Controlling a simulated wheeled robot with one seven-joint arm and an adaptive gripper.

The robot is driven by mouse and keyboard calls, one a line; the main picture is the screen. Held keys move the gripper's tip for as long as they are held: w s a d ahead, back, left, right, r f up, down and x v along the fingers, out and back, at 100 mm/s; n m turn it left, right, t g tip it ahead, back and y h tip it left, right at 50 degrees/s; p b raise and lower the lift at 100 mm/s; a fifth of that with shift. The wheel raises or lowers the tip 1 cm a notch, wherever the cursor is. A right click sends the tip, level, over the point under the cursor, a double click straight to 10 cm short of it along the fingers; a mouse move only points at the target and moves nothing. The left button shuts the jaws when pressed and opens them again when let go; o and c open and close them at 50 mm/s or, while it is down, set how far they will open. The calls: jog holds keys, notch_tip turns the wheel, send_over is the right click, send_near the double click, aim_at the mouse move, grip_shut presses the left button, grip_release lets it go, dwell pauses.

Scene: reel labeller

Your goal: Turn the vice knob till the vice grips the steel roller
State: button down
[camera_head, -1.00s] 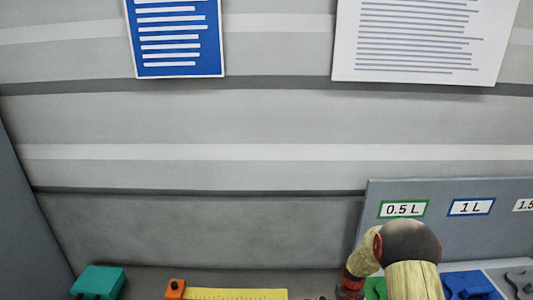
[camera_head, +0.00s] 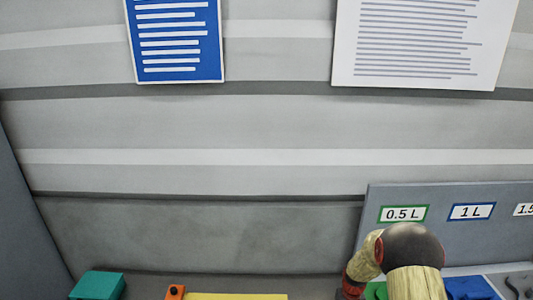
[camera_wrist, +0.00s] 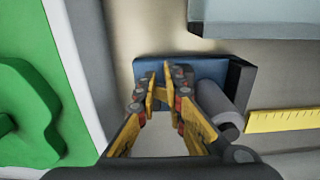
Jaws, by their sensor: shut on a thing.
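In the wrist view, the blue vice (camera_wrist: 150,68) lies beyond my fingertips, with a dark jaw block (camera_wrist: 240,78) at its right side. The steel roller (camera_wrist: 222,105) is a grey cylinder just right of my fingers, beside the dark jaw. Whether the jaws touch it I cannot tell. My gripper (camera_wrist: 161,84) has yellow fingers closed in at the left part of the vice, shut on the vice knob. The knob itself is mostly hidden between the fingertips. In the head view the vice, roller and gripper are out of sight.
A yellow ruler (camera_wrist: 285,120) lies right of the roller. A green tray (camera_wrist: 25,75) stands to the left in the wrist view. In the head view, a teal block (camera_head: 98,285) is at lower left and a labelled grey panel (camera_head: 455,240) stands at right.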

jog(key=shift+r+p, duration=1)
jog(key=shift+r, duration=1.5)
